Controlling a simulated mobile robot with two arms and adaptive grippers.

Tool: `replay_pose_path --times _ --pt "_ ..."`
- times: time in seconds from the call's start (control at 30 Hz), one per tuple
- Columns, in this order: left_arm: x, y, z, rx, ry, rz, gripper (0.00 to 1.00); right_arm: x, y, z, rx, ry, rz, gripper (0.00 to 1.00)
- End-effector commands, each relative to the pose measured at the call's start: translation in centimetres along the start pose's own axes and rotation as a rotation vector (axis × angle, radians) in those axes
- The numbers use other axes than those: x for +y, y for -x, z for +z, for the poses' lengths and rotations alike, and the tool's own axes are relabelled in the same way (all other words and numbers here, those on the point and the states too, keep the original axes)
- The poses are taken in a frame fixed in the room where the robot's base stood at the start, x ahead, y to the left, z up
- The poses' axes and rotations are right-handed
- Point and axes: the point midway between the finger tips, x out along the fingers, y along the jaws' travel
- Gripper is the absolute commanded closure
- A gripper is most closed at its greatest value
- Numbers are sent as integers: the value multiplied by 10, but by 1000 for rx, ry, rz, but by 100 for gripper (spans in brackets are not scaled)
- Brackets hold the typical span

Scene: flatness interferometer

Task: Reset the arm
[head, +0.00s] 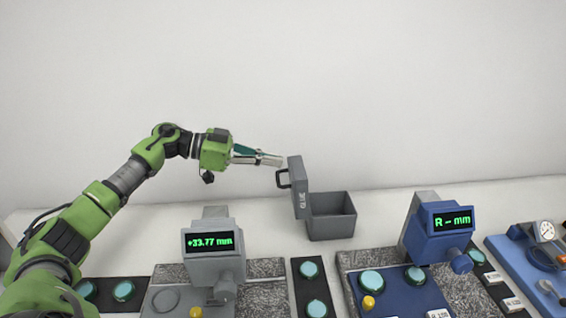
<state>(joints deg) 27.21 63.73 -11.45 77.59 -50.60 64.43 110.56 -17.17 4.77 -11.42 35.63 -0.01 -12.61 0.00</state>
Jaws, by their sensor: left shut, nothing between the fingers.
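My left arm (125,179) is green and grey and reaches in from the left, stretched out above the table. Its gripper (280,160) is shut and empty, pointing right. The lid stands at the left side of an open grey box (331,218). My right gripper is not in view.
A grey gauge (212,267) reading +33.77 mm stands in front on a granite plate. A blue gauge (440,235) reading "R -- mm" stands to the right. Dark strips (309,283) hold teal discs. A blue dial device (540,255) is at far right. The space above the table is free.

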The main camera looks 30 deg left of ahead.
Motion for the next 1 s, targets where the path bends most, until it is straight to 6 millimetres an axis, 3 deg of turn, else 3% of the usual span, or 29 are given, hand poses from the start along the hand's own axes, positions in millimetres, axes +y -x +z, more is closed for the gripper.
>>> replay_pose_path --times 0.03,0.3,0.67,0.77,1.0 --pt "-1 11 9 -6 1 -4 100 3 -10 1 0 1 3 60" --pt "0 58 12 -3 1 -2 100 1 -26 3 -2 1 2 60" --pt "0 73 9 1 -1 1 100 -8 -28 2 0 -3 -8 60" --pt "0 75 2 1 -1 1 100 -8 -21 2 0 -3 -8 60" --pt "0 86 -40 1 -1 1 100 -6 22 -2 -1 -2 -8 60"
